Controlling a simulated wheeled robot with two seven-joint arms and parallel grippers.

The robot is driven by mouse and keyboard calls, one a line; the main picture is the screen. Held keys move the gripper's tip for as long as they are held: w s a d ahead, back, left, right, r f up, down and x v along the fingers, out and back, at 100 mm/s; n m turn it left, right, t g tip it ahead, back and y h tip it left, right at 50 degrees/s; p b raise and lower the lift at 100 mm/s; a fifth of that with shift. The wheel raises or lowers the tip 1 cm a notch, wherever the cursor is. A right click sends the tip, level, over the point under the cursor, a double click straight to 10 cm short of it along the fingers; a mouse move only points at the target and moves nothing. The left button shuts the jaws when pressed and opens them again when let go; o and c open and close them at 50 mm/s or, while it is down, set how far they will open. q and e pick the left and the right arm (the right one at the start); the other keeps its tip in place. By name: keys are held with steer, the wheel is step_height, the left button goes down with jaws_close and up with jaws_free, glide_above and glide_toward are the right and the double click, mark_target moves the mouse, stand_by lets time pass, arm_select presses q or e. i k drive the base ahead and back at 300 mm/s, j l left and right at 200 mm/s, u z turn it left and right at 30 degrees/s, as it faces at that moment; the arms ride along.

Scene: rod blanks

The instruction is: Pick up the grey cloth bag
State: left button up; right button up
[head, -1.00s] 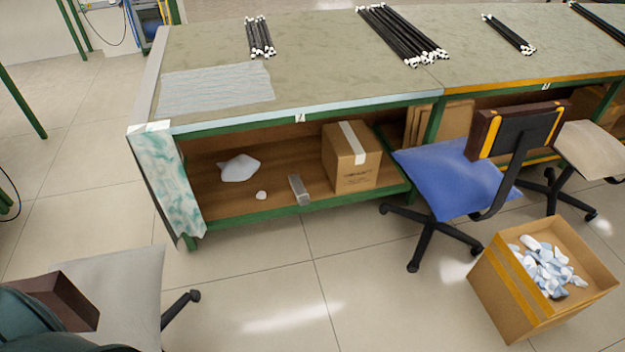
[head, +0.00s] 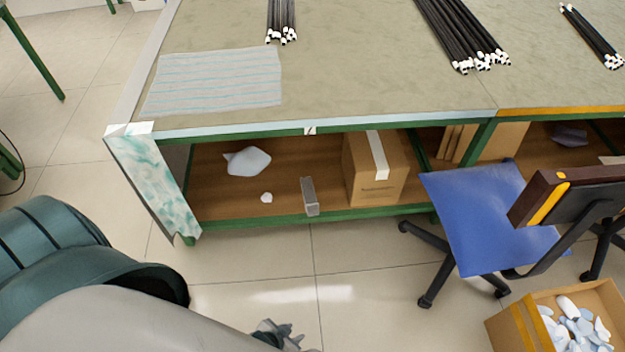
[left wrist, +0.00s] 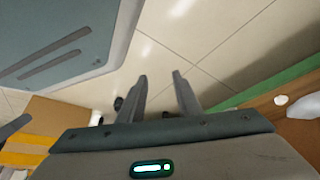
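The grey cloth bag (head: 248,161), a pale rumpled bundle, lies on the brown lower shelf under the workbench, towards its left end. In the left wrist view a pale shape at the right edge looks like the same bag (left wrist: 306,106), partly cut off. My left gripper (head: 280,333) is at the bottom of the head view, in front of the bench and apart from the bag. Its two fingers (left wrist: 160,76) stand apart with nothing between them in the left wrist view. My right gripper is not in view.
On the shelf are a small white lump (head: 266,198), a grey block (head: 310,197) and a cardboard box (head: 364,180). The green shelf edge (head: 270,221) and bench top (head: 350,70) bound the opening. A blue chair (head: 480,210) stands right.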

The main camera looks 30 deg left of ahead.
mark_target(311, 204)
steer(key=i+j, duration=0.3)
steer(key=j, duration=0.15)
steer(key=i+j, duration=0.25)
steer(key=j, duration=0.2)
steer(key=i+j, duration=0.3)
steer(key=j, duration=0.15)
